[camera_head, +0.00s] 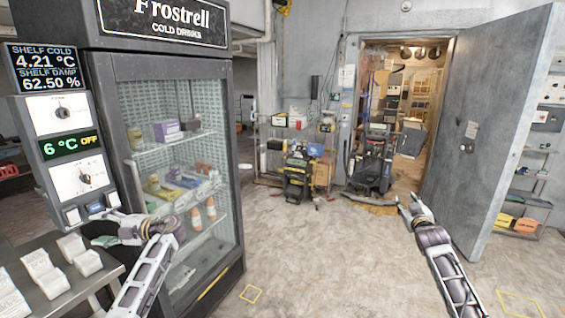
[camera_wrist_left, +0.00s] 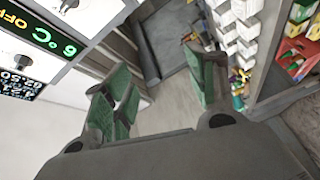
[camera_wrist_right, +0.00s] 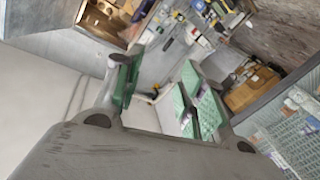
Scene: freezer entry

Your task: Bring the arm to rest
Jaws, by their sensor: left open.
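My left gripper (camera_head: 102,228) is in front of the lower part of the control panel beside the drinks cooler, near its switches. In the left wrist view its green-padded fingers (camera_wrist_left: 160,82) are apart with nothing between them. The gap between it and the panel is hard to judge. My right gripper (camera_head: 410,205) is raised over open floor in front of the freezer doorway. In the right wrist view its fingers (camera_wrist_right: 155,82) are apart and empty.
The glass-fronted cooler (camera_head: 240,170) stands right of my left arm. The control panel (camera_head: 72,150) reads 6 °C OFF. The heavy door (camera_head: 490,130) stands open at right. The middle floor (camera_head: 320,260) is clear.

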